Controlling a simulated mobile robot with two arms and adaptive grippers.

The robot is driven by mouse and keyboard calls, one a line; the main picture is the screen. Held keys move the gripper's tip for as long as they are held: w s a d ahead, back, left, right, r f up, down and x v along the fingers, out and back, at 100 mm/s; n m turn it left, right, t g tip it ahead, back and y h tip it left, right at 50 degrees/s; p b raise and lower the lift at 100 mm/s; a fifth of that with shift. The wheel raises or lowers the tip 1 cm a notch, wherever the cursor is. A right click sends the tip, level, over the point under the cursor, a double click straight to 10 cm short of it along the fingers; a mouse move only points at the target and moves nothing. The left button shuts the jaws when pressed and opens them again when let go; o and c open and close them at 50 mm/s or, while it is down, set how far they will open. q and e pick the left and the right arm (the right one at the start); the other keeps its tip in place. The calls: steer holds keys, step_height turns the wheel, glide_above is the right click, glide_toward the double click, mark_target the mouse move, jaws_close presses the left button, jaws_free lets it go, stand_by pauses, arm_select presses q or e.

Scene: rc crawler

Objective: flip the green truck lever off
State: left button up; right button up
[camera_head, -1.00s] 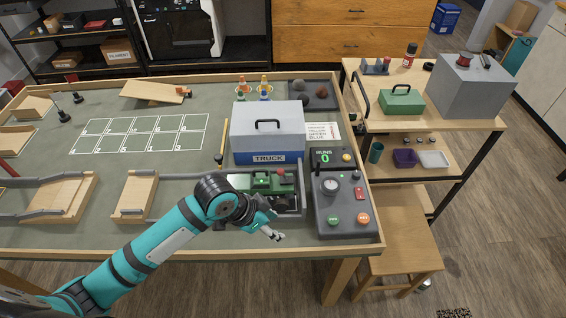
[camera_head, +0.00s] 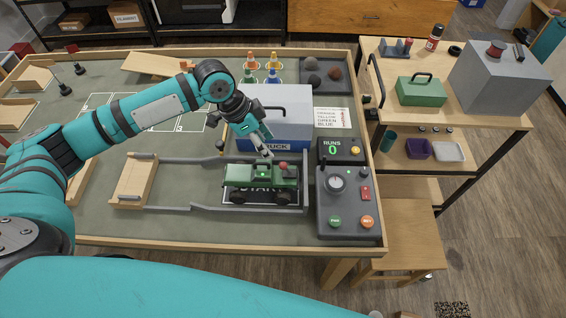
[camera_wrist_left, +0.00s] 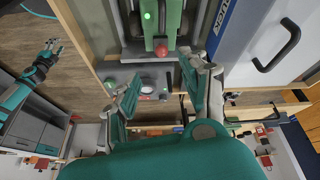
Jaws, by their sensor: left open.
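The green truck (camera_head: 262,188) stands on the black start pad inside the grey rails. A red-tipped lever (camera_head: 283,165) sits on its top; a red knob (camera_wrist_left: 161,50) shows in the left wrist view, with a lit green light (camera_wrist_left: 147,15) near it on the truck (camera_wrist_left: 173,18). My left gripper (camera_head: 264,153) is above the truck's rear edge, in front of the TRUCK box, open and empty, with its fingers apart below the knob in the wrist view. My right gripper (camera_wrist_left: 52,47) shows small at the left of the wrist view; its finger state is unclear.
The blue and grey TRUCK box (camera_head: 283,118) stands just behind the truck. The grey control console (camera_head: 345,200) with buttons is close on the right. A wooden ramp (camera_head: 133,182) lies at the rails' left. Coloured cones stand behind the box.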

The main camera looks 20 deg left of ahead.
mark_target(281, 164)
arm_select(q)
steer(key=p+x, duration=0.1)
steer(key=x, duration=1)
steer(key=shift+w+d+f, duration=0.1)
steer(key=shift+f, duration=0.35)
steer(key=shift+c, duration=0.2)
jaws_close()
arm_select(e)
steer(key=shift+w+d+r, duration=0.15)
steer(key=shift+w+r, duration=0.6)
steer(key=shift+r, duration=0.05)
